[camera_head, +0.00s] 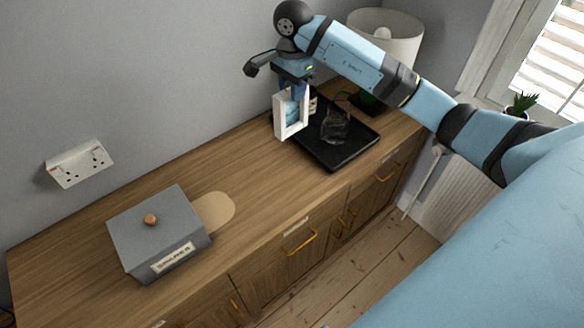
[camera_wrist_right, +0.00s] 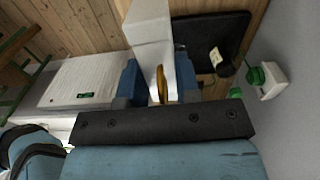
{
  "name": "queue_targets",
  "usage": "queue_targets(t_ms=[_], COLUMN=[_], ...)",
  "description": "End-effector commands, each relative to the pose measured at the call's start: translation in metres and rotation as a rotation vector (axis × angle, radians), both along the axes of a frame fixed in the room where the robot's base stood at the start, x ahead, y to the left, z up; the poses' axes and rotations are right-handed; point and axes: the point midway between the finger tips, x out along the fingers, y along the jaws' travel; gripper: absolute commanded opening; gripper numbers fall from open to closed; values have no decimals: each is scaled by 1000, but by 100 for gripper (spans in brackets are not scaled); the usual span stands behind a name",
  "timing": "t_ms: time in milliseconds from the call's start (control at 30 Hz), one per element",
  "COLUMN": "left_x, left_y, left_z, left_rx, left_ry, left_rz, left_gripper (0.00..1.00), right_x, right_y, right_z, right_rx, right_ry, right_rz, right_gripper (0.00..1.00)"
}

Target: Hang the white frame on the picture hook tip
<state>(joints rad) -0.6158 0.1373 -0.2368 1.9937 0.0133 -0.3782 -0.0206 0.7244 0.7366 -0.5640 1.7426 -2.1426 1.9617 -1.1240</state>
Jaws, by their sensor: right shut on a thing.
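The white frame (camera_head: 278,122) is a small upright frame with a bluish picture. My right gripper (camera_head: 294,88) is shut on its top and holds it above the sideboard, in front of the black tray. In the right wrist view the white frame (camera_wrist_right: 148,22) sits between the blue fingers of the right gripper (camera_wrist_right: 158,78), with a gold loop-like piece (camera_wrist_right: 161,84) between them. I cannot make out the picture hook tip in either view. My left gripper is not in view.
The wooden sideboard (camera_head: 260,190) carries a grey lidded box (camera_head: 155,225), a black tray (camera_head: 335,155) with a clear glass object (camera_head: 335,124), and a lamp (camera_head: 388,38). A white wall socket (camera_head: 80,163) is at left. The sideboard's middle is mostly clear.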

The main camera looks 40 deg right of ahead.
Motion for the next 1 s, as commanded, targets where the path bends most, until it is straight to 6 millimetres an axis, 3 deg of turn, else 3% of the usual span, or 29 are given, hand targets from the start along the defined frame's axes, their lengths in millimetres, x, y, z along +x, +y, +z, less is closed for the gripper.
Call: queue_targets(t_ms=[467, 1000], left_x=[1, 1], left_y=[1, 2], left_z=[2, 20], left_rx=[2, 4], left_ry=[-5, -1], left_rz=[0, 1], left_gripper=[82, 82], right_x=[2, 1], right_y=[-5, -4], right_z=[-6, -136], right_rx=[4, 5], right_ry=[5, 7], right_rz=[-56, -55], right_gripper=[0, 0])
